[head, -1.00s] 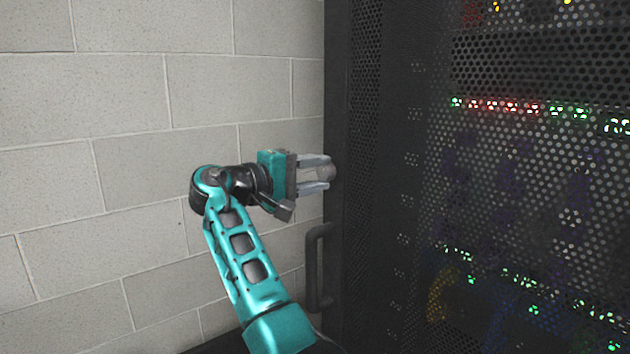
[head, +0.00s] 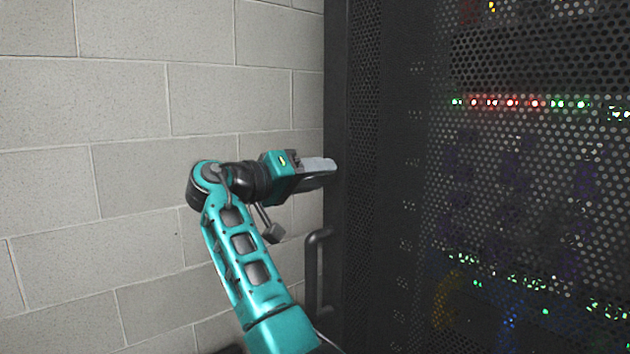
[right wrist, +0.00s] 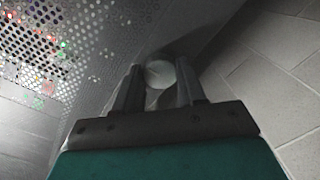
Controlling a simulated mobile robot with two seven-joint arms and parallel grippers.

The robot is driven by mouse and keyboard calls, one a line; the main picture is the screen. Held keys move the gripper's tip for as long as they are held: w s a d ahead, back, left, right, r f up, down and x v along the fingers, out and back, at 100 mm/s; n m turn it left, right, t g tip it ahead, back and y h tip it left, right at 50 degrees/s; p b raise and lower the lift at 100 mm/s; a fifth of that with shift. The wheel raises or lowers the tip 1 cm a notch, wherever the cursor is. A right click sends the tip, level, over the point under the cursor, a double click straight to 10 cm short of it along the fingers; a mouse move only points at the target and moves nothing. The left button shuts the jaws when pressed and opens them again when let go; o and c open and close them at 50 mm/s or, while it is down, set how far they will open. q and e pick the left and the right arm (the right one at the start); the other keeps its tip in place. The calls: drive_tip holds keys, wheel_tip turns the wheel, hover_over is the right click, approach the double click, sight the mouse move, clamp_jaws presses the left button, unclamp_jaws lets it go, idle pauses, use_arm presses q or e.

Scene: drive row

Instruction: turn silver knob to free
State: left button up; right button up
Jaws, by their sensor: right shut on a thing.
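The silver knob (right wrist: 159,74) is a round, pale grey disc on the dark cabinet front, and it sits between the two fingers of my right gripper in the right wrist view. My right gripper (head: 332,170) is shut on the knob at the left edge of the cabinet. In the head view the gripper is rolled, its fingers overlap, and they hide the knob. I cannot read any mark for the knob's position. My left gripper is in neither view.
A dark vertical handle (head: 312,270) stands out from the cabinet below the gripper. The perforated cabinet door (head: 480,190) fills the right side, with lights behind it. A grey block wall (head: 120,110) is on the left, with free room before it.

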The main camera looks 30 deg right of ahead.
drive_tip(key=shift+m, duration=0.3)
drive_tip(key=o, duration=0.9)
drive_tip(key=shift+o, duration=0.8)
drive_tip(key=s+a, duration=0.1)
drive_tip(key=a, duration=1.2)
drive_tip(key=shift+r, duration=0.3)
